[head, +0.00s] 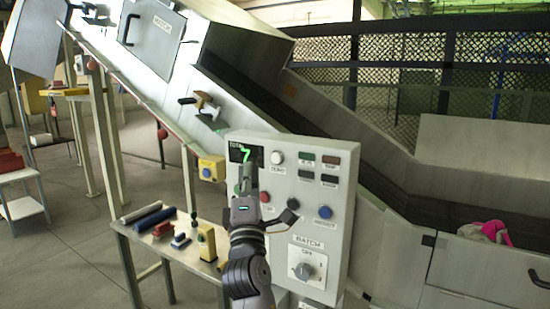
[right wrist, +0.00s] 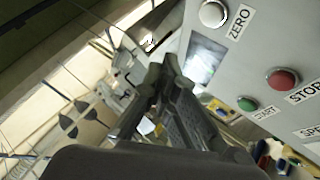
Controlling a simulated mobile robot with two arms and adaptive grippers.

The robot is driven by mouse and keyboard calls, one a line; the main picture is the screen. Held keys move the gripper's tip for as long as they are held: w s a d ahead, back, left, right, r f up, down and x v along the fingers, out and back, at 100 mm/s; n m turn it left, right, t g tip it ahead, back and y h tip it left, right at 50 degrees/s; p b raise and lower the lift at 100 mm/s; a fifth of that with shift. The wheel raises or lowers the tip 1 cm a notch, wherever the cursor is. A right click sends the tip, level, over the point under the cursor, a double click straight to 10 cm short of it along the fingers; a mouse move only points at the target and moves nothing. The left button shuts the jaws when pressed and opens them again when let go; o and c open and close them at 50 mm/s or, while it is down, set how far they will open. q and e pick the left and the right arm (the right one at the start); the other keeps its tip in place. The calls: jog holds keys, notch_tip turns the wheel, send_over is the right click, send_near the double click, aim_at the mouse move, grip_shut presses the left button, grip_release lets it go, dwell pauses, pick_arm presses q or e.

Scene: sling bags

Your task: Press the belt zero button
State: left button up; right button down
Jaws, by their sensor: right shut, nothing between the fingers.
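The belt zero button (head: 277,157) is a white round button near the top of the grey control panel (head: 338,165), just right of the dark display. In the right wrist view it is the white button (right wrist: 213,13) at the top, beside a label reading ZERO (right wrist: 240,22). My right gripper (head: 247,172) is shut and empty, in front of the panel's upper left part, below and left of the white button in the head view. In the right wrist view its fingers (right wrist: 168,78) appear left of the panel and apart from the button. My left gripper is not in view.
The panel also has a red button (head: 265,197), a blue button (head: 325,212), a dark knob and a BATCH dial (head: 304,271). A side table (head: 147,228) with small items stands left of it. A conveyor (head: 440,211) carrying a pink item (head: 490,229) runs behind.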

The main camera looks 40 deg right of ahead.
aim_at(276, 158)
jog(key=shift+w+d, duration=0.4)
jog(key=shift+d, duration=0.55)
jog(key=shift+w+d, duration=0.4)
jog(key=shift+d, duration=0.6)
jog(key=shift+w+d, duration=0.4)
jog(key=shift+d, duration=0.55)
jog(key=shift+d, duration=0.1)
jog(key=shift+w+d, duration=0.15)
jog(key=shift+d, duration=0.15)
jog(key=shift+w+d, duration=0.2)
jog(key=shift+d, duration=0.2)
jog(key=shift+a, duration=0.15)
jog(key=shift+s+a, duration=0.4)
jog(key=shift+a, duration=0.2)
